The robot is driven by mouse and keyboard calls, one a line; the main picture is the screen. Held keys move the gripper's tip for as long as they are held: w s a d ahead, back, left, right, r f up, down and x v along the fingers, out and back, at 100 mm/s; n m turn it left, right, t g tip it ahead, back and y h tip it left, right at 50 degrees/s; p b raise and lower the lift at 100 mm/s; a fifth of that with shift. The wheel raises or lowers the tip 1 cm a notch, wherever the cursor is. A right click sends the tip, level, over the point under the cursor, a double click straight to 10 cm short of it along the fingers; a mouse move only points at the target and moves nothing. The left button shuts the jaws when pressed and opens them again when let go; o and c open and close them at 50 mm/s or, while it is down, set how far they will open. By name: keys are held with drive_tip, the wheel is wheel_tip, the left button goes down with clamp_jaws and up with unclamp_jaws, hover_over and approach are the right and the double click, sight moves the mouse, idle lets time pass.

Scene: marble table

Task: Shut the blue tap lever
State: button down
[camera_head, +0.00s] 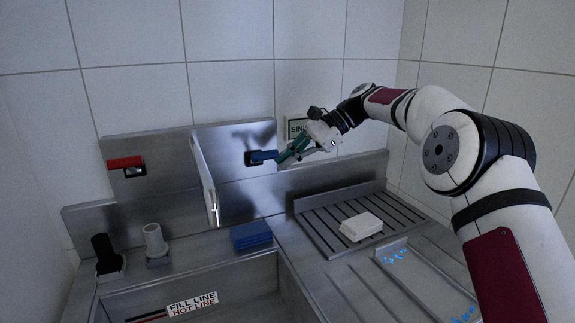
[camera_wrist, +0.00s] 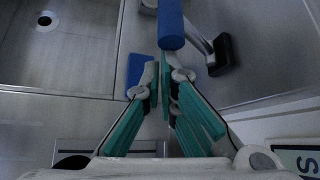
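The blue tap lever (camera_head: 262,156) sticks out from a dark mount on the steel back panel, pointing right towards my gripper. In the wrist view the lever (camera_wrist: 171,24) is a blue rounded bar at the top centre, just beyond the fingertips. My gripper (camera_head: 283,157) is at the lever's free end in the head view. In the wrist view its teal-padded fingers (camera_wrist: 160,70) converge with their tips together and nothing between them. I cannot tell whether the tips touch the lever.
A metal spout (camera_head: 205,180) stands left of the lever, and a red lever (camera_head: 125,162) is farther left. A blue sponge (camera_head: 251,235) lies on the sink's back ledge. A white block (camera_head: 361,226) rests on the slatted drainer (camera_head: 330,228). A sign (camera_head: 297,127) is on the wall behind my gripper.

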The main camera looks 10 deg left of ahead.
drive_tip(key=shift+a+r, duration=0.15)
drive_tip(key=shift+r, duration=0.4)
idle(0.4)
